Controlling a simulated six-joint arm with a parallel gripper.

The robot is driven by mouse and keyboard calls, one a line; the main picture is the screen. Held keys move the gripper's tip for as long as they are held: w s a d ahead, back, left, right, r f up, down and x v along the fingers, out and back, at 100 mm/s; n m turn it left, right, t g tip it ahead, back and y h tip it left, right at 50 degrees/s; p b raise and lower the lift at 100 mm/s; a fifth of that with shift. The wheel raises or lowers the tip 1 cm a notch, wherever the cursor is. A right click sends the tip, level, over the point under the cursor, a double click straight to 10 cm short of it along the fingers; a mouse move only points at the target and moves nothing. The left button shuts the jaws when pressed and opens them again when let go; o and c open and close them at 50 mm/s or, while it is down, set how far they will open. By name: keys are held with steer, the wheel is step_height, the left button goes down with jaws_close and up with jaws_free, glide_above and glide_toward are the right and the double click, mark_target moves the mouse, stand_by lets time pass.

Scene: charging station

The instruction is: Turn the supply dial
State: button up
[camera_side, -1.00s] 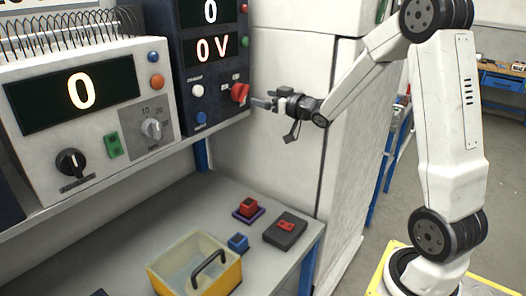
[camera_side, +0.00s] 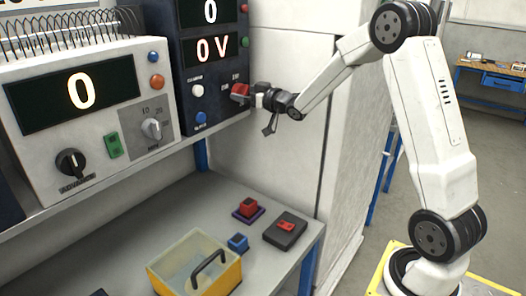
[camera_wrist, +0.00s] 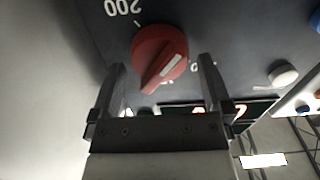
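The supply dial is a red knob (camera_side: 239,91) on the dark supply panel (camera_side: 222,70), low on its right side. The same red dial (camera_wrist: 160,57) fills the middle of the wrist view, with a pale pointer mark and a "200" label near it. My gripper (camera_side: 256,96) is right at the dial in the side view. In the wrist view my gripper (camera_wrist: 161,80) is open, with one finger on each side of the dial and visible gaps between them. The supply display (camera_side: 212,49) reads 0 V.
A white unit (camera_side: 75,62) with a display reading 0 stands left of the supply panel. A white button (camera_side: 197,90) and a blue one (camera_side: 200,118) sit left of the dial. A yellow bin (camera_side: 228,272), a red block (camera_side: 248,206) and a blue block (camera_side: 238,242) are on the lower bench.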

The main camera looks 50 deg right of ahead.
steer(key=shift+w, duration=0.3)
steer(key=c, duration=1.1)
steer(key=shift+n, duration=0.5)
steer(key=n, duration=0.4)
steer(key=shift+a+n, duration=0.1)
steer(key=shift+n, duration=0.2)
steer(key=n, duration=0.5)
steer(key=shift+f, duration=0.1)
